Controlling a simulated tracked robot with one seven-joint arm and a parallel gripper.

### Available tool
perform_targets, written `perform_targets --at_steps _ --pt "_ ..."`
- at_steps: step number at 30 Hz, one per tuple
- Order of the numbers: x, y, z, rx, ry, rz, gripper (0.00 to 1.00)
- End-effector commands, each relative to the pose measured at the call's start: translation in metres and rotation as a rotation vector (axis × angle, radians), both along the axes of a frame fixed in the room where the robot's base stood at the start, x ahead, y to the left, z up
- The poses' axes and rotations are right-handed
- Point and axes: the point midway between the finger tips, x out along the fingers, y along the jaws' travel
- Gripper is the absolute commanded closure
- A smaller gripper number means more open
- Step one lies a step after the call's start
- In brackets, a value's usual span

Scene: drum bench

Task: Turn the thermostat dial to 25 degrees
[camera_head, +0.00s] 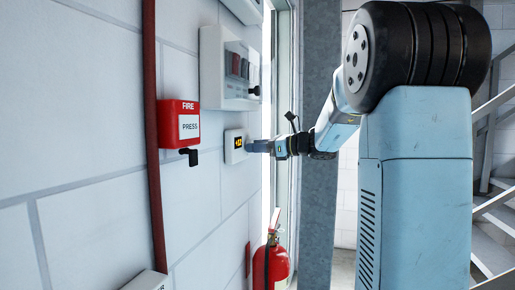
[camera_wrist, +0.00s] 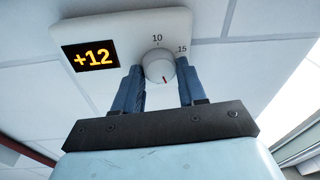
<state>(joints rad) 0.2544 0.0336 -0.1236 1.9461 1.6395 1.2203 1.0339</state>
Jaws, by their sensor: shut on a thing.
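The thermostat (camera_head: 233,152) is a small white box on the white wall, left of my gripper (camera_head: 250,146). In the wrist view, the thermostat's white plate (camera_wrist: 122,30) carries a display (camera_wrist: 91,57) that reads +12 in amber. The scale numbers 10 and 15 show beside the dial; the rest of the scale is hidden or cannot be made out. My gripper's two blue fingers (camera_wrist: 159,77) are shut on the dial, one on each side.
A red fire call box (camera_head: 180,124) is on the wall left of the thermostat, beside a red vertical pipe (camera_head: 152,120). A white switch panel (camera_head: 213,75) is above. A red fire extinguisher (camera_head: 279,266) is below. A grey column (camera_head: 320,210) stands behind my arm.

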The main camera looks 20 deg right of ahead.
Motion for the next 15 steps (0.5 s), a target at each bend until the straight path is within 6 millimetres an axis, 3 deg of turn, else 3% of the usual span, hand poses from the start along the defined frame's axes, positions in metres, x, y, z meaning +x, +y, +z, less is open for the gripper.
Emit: perform_targets --at_steps 15 --pt "0.0005 -0.0007 0.0000 0.164 0.226 -0.001 0.90"
